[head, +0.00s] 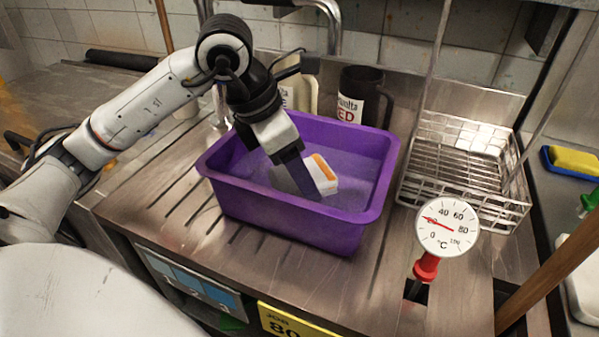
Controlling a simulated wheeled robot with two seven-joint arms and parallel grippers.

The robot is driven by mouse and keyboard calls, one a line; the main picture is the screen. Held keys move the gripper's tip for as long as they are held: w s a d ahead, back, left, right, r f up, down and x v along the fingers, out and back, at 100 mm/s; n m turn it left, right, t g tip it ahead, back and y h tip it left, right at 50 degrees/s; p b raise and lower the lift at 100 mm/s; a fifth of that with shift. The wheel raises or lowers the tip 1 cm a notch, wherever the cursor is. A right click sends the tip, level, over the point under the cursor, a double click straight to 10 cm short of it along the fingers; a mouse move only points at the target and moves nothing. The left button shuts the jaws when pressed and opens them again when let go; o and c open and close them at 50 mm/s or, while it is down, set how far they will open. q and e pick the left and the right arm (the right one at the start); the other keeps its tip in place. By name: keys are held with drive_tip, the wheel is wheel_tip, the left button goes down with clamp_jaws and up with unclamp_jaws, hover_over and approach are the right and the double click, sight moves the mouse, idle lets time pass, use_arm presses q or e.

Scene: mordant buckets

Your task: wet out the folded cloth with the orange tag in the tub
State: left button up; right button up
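The purple tub (290,224) stands on the steel draining board, with a dull purplish liquid surface inside. The white folded cloth with the orange tag (329,186) is down inside the tub, tilted, its lower part at or under the liquid; I cannot tell how deep. My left gripper (308,185) reaches down into the tub from above. Its near finger crosses the front of the cloth, which shows on both sides of it, and the gripper looks shut on the cloth. The far finger is hidden. My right gripper is not in view.
A wire rack (468,150) stands right of the tub. A dial thermometer (447,227) is in front of it. A dark labelled jug (362,97) and a tap (334,30) are behind the tub. A yellow sponge (575,161) lies far right. The board left of the tub is clear.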

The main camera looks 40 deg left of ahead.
use_arm(q)
drive_tip(key=shift+w+a, duration=0.3)
drive_tip(key=shift+a, duration=0.2)
wheel_tip(320, 180, up, 4)
drive_tip(key=p, duration=0.2)
drive_tip(key=shift+f+p, duration=0.25)
drive_tip(key=shift+p, duration=0.05)
wheel_tip(320, 180, up, 2)
drive_tip(key=shift+r+p, duration=0.25)
drive_tip(key=shift+p, duration=0.75)
wheel_tip(320, 180, up, 4)
drive_tip(key=p, duration=0.3)
drive_tip(key=shift+f, duration=0.2)
idle(1.5)
